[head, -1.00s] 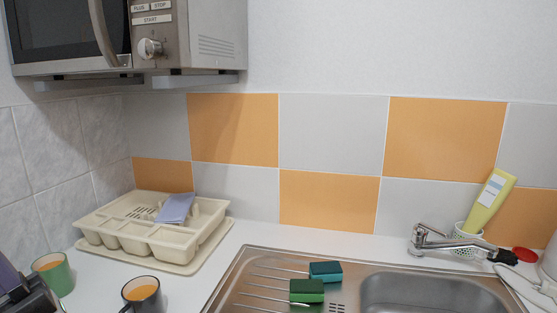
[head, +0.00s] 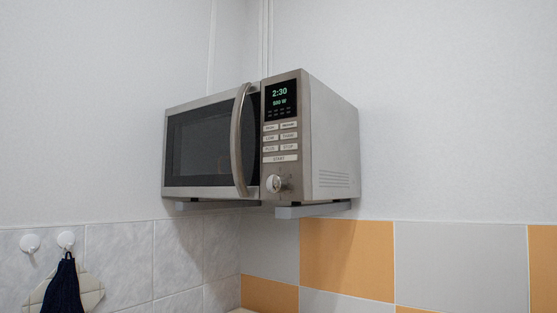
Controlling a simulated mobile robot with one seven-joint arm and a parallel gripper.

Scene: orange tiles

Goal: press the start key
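The microwave (head: 262,145) is mounted in the corner on grey wall brackets, its door shut. The wide START key (head: 280,158) is the lowest key on its control panel, below several smaller keys and above the round knob (head: 274,183). The display (head: 280,99) is lit and reads 2:30 and 500 W. A curved handle (head: 240,140) stands out from the door, left of the panel. My gripper is not in view.
Grey brackets (head: 313,210) jut out under the microwave. White wall hooks (head: 66,239) hold a dark cloth (head: 66,288) and a pale quilted pad at lower left. The space in front of the panel looks clear.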

